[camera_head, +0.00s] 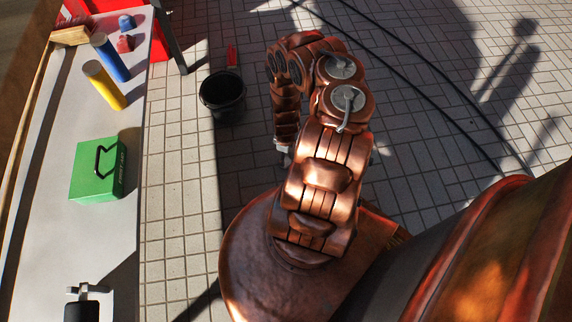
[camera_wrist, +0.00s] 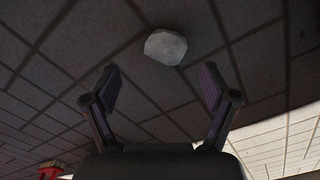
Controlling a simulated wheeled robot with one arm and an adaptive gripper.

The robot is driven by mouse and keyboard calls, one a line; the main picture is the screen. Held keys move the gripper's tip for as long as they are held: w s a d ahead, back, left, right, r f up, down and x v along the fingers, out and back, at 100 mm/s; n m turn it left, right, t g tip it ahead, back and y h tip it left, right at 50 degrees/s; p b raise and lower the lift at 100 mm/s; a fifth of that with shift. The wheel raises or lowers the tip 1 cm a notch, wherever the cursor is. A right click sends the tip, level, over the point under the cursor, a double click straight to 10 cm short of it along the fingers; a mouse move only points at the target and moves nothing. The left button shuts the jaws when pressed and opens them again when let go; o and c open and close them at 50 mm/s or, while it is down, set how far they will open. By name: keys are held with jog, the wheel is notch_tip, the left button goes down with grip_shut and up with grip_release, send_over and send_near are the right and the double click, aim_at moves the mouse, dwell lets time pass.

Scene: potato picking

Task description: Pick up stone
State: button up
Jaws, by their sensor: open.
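A pale grey, rounded stone (camera_wrist: 165,47) lies on the dark, shaded tiled floor in the wrist view. My gripper (camera_wrist: 159,88) is open, with its two fingers spread apart and nothing between them. The stone lies beyond the fingertips, near the middle line between them, and does not touch them. In the head view my copper-coloured arm reaches down over the floor. The stone does not show there, and my gripper is mostly hidden behind the arm.
A white table (camera_head: 60,180) on the left holds a green box (camera_head: 95,170), a yellow cylinder (camera_head: 104,86) and a blue cylinder (camera_head: 110,57). A black bucket (camera_head: 222,95) stands on the floor left of my arm. Dark cables (camera_head: 440,90) cross the floor at right.

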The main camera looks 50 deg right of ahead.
aim_at(286, 162)
jog(key=shift+s+a+f+b, duration=0.15)
jog(key=shift+f+b, duration=1)
jog(key=shift+f, duration=0.15)
jog(key=shift+s+a+f+b, duration=0.15)
jog(key=shift+f+b, duration=1)
jog(key=shift+f, duration=0.15)
jog(key=c, duration=1.3)
jog(key=shift+r, duration=0.15)
